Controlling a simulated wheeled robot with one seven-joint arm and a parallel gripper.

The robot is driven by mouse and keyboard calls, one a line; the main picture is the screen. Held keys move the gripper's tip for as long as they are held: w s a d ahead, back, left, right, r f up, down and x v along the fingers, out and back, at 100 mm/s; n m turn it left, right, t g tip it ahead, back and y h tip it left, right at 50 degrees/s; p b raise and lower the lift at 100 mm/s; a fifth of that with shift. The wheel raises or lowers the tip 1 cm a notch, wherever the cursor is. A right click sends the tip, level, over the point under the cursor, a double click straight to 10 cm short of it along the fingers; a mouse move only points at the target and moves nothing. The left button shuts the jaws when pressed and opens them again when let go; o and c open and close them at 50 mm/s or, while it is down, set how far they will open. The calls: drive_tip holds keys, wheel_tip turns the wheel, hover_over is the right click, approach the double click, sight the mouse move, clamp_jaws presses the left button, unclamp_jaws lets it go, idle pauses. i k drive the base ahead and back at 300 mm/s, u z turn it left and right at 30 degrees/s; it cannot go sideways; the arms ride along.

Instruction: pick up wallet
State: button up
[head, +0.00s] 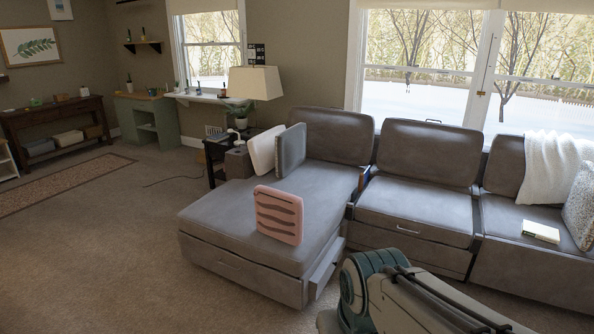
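I cannot make out a wallet for sure in the head view. Some small items on the far furniture are too small to tell. My arm shows at the bottom right, in front of the sofa, but my gripper is not in view.
A grey sectional sofa (414,203) fills the middle and right, with its chaise (215,213) reaching forward. A pink cushion (279,215) stands on the chaise; a book (540,232) lies at right. A console table (60,113) stands far left. Carpet (110,255) at left is clear.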

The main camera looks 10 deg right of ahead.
sight(354, 194)
drive_tip(key=z, duration=1.35)
drive_tip(key=i, duration=2.6)
drive_tip(key=u, duration=1.1)
